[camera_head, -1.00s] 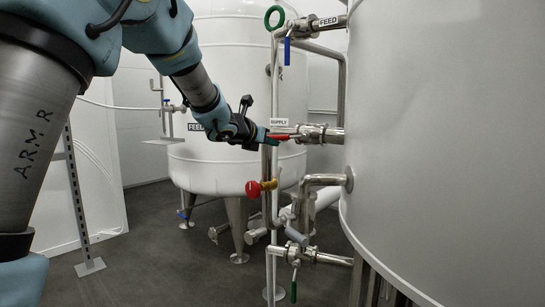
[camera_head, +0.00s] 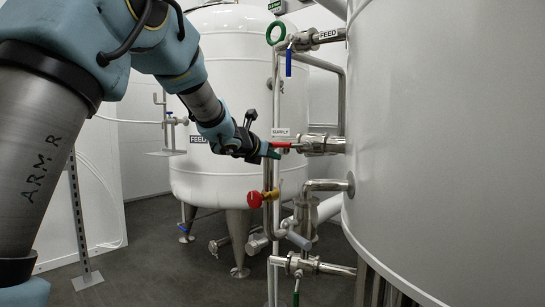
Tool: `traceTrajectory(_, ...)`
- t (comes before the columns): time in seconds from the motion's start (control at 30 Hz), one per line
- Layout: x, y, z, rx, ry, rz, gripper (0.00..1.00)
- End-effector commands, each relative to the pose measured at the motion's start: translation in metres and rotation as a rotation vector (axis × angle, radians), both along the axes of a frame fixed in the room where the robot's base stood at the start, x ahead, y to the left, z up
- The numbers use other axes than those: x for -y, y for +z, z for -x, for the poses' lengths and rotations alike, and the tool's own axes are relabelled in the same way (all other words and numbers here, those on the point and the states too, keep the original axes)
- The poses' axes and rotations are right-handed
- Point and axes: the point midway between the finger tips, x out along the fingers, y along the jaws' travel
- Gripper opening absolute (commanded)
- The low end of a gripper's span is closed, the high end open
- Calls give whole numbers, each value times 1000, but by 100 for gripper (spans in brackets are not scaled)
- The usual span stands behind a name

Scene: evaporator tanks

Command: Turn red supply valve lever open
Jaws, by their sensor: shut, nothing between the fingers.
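The red supply valve lever (camera_head: 281,144) sticks out to the left from a steel valve (camera_head: 318,144) on a pipe of the right-hand tank. A white SUPPLY label (camera_head: 281,132) is just above it. My gripper (camera_head: 272,151) is at the left end of the lever, with its fingertips close against it. I cannot tell whether they touch. The fingers look shut, with nothing seen held between them. The fingertips cover the lever's left end.
A large white tank (camera_head: 400,140) fills the right side. Another white tank (camera_head: 235,100) stands behind my arm. A blue lever (camera_head: 289,64) hangs above, and a red-knobbed valve (camera_head: 255,199) sits below near vertical pipes. The floor at lower left is mostly clear.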

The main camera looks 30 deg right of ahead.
Motion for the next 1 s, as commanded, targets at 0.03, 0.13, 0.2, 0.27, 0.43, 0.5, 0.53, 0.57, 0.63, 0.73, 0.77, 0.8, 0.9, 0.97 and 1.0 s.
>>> traceTrajectory(0.03,3,-17,-3,1,1,-1,0)
traceTrajectory(0.13,8,-30,-7,1,2,-1,0)
traceTrajectory(0.2,-12,-11,2,2,3,2,0)
traceTrajectory(0.27,-25,-6,8,2,2,3,0)
traceTrajectory(0.43,-55,3,22,0,3,1,0)
traceTrajectory(0.5,-64,6,26,0,3,0,0)
traceTrajectory(0.53,-67,7,27,1,3,0,0)
traceTrajectory(0.57,-70,8,29,1,2,1,0)
traceTrajectory(0.63,-75,9,31,0,2,-1,0)
traceTrajectory(0.73,-79,11,33,1,2,-1,0)
traceTrajectory(0.77,-79,11,33,1,2,-1,0)
traceTrajectory(0.8,-80,11,33,1,2,-1,0)
traceTrajectory(0.9,-81,10,32,-6,8,1,0)
traceTrajectory(0.97,-87,7,27,-37,38,9,0)
traceTrajectory(1.0,-95,3,22,-81,77,22,0)
